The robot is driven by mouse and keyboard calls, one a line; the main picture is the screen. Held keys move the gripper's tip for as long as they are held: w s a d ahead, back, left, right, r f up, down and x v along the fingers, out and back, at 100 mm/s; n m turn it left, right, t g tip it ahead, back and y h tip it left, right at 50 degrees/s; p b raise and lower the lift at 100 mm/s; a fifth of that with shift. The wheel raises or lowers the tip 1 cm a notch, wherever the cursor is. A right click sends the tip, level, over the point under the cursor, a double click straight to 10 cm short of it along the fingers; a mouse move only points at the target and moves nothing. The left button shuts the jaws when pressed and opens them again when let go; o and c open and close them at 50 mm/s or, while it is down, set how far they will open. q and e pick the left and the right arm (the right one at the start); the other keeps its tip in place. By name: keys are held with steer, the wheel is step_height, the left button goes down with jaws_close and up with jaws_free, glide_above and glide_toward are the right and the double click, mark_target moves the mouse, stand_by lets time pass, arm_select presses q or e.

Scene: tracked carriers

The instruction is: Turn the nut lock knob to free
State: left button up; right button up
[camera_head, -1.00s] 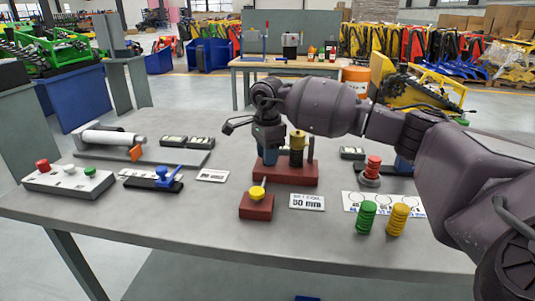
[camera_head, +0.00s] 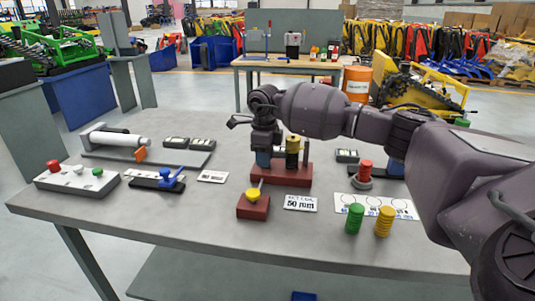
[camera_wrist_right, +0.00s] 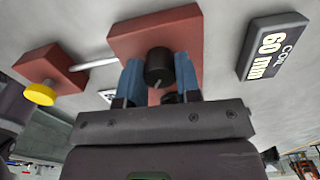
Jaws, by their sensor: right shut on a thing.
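A red stand (camera_head: 295,180) on the table carries a brass-coloured cylinder (camera_head: 292,145) with a dark lower part. My right gripper (camera_head: 268,158) is low over the stand's left part. In the right wrist view its blue fingers (camera_wrist_right: 158,80) are shut on a black round knob (camera_wrist_right: 158,63) with a pale mark on its near side. The knob stands on the red stand (camera_wrist_right: 190,35); the gripper hides it in the head view. The mark's setting cannot be read. My left gripper is not in view.
A small red block (camera_head: 252,211) with a yellow knob (camera_head: 253,192) and a thin rod stands in front. A 50 mm card (camera_head: 300,203) lies beside it. Green (camera_head: 354,219) and yellow (camera_head: 384,222) ribbed pieces stand at front right. A button box (camera_head: 77,181) is at left.

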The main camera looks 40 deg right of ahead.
steer(key=m+p, duration=0.1)
steer(key=m, duration=0.2)
steer(key=shift+r+m+p, duration=0.3)
steer(key=shift+m+p, duration=0.05)
steer(key=shift+m, duration=0.05)
steer(key=shift+m+p, duration=0.6)
steer(key=shift+m, duration=0.6)
steer(key=shift+f+m+p, duration=0.15)
steer(key=shift+m+p, duration=0.15)
steer(key=shift+m, duration=0.8)
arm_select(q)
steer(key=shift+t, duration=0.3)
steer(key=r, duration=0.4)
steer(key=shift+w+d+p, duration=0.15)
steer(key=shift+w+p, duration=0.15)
arm_select(e)
steer(key=shift+f+m, duration=0.1)
steer(key=shift+m, duration=0.2)
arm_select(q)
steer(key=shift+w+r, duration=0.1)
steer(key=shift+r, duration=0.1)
arm_select(e)
steer(key=shift+f, duration=0.1)
